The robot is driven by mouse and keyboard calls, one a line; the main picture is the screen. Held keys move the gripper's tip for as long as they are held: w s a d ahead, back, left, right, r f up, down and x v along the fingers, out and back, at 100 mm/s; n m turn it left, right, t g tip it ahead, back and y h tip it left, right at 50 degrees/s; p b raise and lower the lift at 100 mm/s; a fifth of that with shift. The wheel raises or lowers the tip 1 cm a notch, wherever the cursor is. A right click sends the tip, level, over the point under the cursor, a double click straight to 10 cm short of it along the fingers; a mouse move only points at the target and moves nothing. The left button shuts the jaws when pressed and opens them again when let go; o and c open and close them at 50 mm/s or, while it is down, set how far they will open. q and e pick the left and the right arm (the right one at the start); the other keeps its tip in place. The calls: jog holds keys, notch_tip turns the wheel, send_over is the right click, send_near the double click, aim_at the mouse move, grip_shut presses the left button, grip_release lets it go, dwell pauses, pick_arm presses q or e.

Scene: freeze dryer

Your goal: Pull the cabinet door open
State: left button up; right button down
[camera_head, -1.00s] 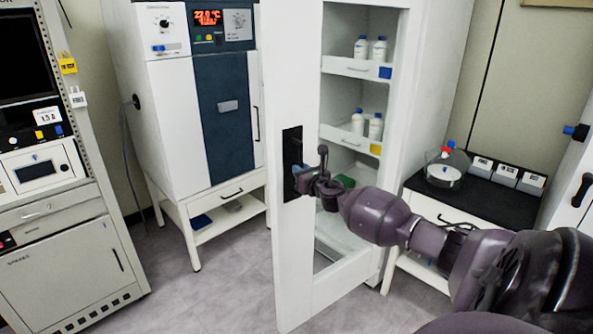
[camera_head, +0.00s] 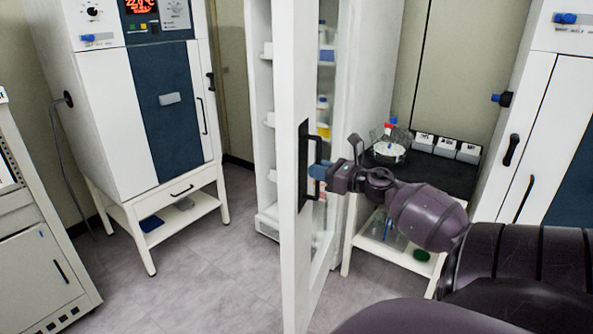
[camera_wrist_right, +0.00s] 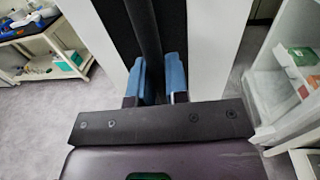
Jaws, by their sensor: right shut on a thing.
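The white cabinet door (camera_head: 291,250) stands swung open, seen nearly edge-on in the head view. Its black handle (camera_head: 311,165) sits on a black plate on the door's right-hand face. My right gripper (camera_head: 318,172) is at the handle, its blue fingertips closed around the bar. In the right wrist view the two blue fingers (camera_wrist_right: 157,80) flank the dark vertical handle (camera_wrist_right: 145,30). The cabinet (camera_head: 368,60) shows behind the door, with shelves and bottles partly hidden by it. My left gripper is not in view.
A low black-topped bench (camera_head: 430,176) with a glass vessel (camera_head: 389,146) and grey boxes stands right of the cabinet. A white oven-like unit (camera_head: 120,110) on a stand is at the left. Grey floor (camera_head: 215,275) is clear left of the door.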

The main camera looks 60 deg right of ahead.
jog(key=shift+s+d+r, duration=0.1)
jog(key=shift+s+d, duration=0.25)
jog(key=shift+s, duration=0.55)
jog(key=shift+s+d, duration=0.35)
jog(key=shift+s, duration=0.5)
jog(key=c, duration=1.1)
grip_release()
jog(key=shift+c, duration=0.2)
jog(key=s+d, duration=0.1)
jog(key=s, duration=0.9)
jog(key=shift+s+b, duration=0.4)
